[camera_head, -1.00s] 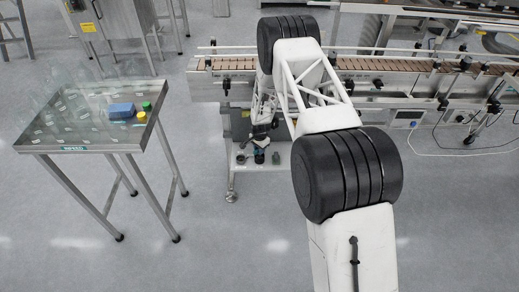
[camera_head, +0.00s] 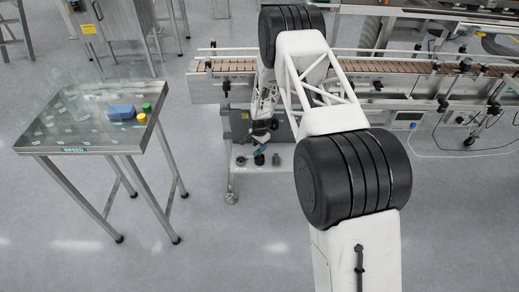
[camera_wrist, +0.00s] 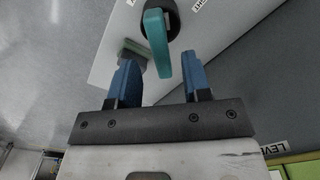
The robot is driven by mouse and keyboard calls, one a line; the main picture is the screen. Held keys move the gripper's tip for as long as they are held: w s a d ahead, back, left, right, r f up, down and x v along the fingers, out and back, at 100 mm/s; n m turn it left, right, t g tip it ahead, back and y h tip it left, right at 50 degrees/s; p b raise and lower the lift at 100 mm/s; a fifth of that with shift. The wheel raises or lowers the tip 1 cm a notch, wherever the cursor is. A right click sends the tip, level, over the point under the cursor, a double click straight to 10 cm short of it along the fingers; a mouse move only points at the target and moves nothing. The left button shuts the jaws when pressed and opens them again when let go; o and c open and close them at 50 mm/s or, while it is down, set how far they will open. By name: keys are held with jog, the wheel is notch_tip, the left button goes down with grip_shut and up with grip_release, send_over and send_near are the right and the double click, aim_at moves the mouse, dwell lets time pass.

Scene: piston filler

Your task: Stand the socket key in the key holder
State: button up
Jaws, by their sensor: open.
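A teal handle (camera_wrist: 160,40), which looks like the socket key, rises from a round black base (camera_wrist: 172,12) on a pale panel in the wrist view. Its shaft end points down between the two blue fingers. My gripper (camera_wrist: 159,60) is open, with a finger on each side of the teal part and a visible gap to the right finger. I cannot tell which black fitting is the key holder. In the head view my gripper (camera_head: 262,128) is small and dark, above the white panel, and hides part of what is there.
A grey-green block (camera_wrist: 134,50) lies by the left finger. The white panel (camera_head: 284,176) sits under the conveyor (camera_head: 400,68). A steel table (camera_head: 60,140) at left holds clear bottles, a blue item (camera_head: 121,112) and a green cap (camera_head: 147,107). The floor between is clear.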

notch_tip(320, 180, up, 8)
dwell(0.5)
jog(key=shift+r, duration=0.1)
dwell(0.6)
jog(key=s+d+r+n, duration=0.1)
jog(key=s+d+r, duration=0.15)
jog(key=r, duration=0.85)
jog(key=s+d+r+n, duration=0.15)
jog(key=s+r, duration=0.25)
jog(key=r, duration=0.7)
jog(key=s+d+r+n+t, duration=0.1)
jog(key=s+d+r, duration=0.2)
jog(key=s+r, duration=0.5)
jog(key=s+d+r+n, duration=0.1)
jog(key=s+d+r, duration=0.2)
jog(key=s+r, duration=0.5)
jog(key=s+d+r+n+t, duration=0.15)
jog(key=s+d+r, duration=0.25)
jog(key=s+r, duration=1)
jog(key=s+d+n, duration=0.2)
jog(key=s+d, duration=0.1)
jog(key=s, duration=1.9)
jog(key=shift+s+f+n, duration=0.15)
jog(key=shift+s+n, duration=0.1)
jog(key=shift+n, duration=0.15)
